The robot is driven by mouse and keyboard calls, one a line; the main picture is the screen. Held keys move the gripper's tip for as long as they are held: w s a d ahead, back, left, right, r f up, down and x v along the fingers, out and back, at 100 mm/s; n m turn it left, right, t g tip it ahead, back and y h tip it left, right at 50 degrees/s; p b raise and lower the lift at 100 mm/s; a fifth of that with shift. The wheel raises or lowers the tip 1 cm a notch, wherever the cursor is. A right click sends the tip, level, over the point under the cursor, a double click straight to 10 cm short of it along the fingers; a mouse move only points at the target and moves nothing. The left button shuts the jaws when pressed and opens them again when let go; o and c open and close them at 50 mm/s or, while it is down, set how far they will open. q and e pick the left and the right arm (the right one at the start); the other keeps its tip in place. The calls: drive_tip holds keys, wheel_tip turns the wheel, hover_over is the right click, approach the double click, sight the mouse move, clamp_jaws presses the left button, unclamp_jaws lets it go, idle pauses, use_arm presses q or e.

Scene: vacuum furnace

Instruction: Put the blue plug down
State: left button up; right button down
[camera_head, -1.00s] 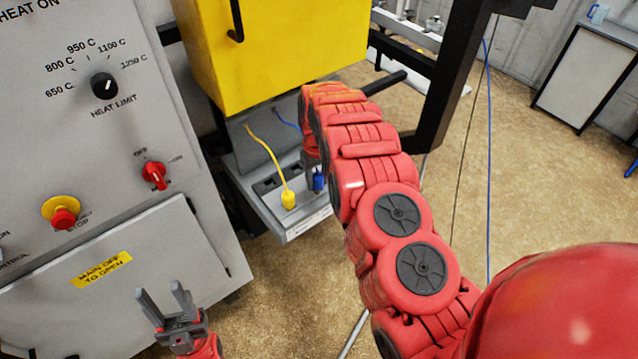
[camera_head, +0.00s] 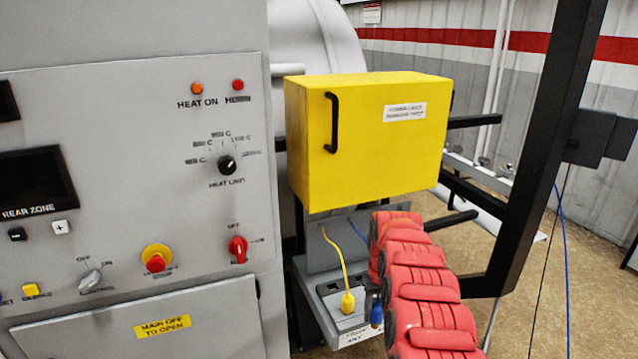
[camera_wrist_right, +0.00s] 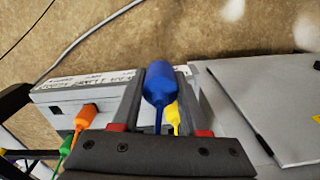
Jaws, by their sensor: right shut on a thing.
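I cannot tell whether the plug touches the shelf. In the head view my arm hides most of the right gripper. My left gripper is out of view.
A yellow plug (camera_head: 347,302) with its cord sits on the shelf, left of the blue plug. An orange plug (camera_wrist_right: 86,116) and a green plug (camera_wrist_right: 67,146) show in the wrist view. A yellow box (camera_head: 365,150) is above the shelf; the control cabinet (camera_head: 120,200) stands left.

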drive_tip(key=s+d+r+m+b, duration=0.1)
drive_tip(key=s+r+m+b, duration=0.1)
drive_tip(key=r, duration=0.4)
drive_tip(key=shift+s+d+r+b, duration=0.15)
drive_tip(key=shift+s+r+b, duration=0.2)
drive_tip(key=shift+s, duration=0.2)
drive_tip(key=shift+w, duration=0.1)
drive_tip(key=shift+d, duration=0.1)
idle(1.1)
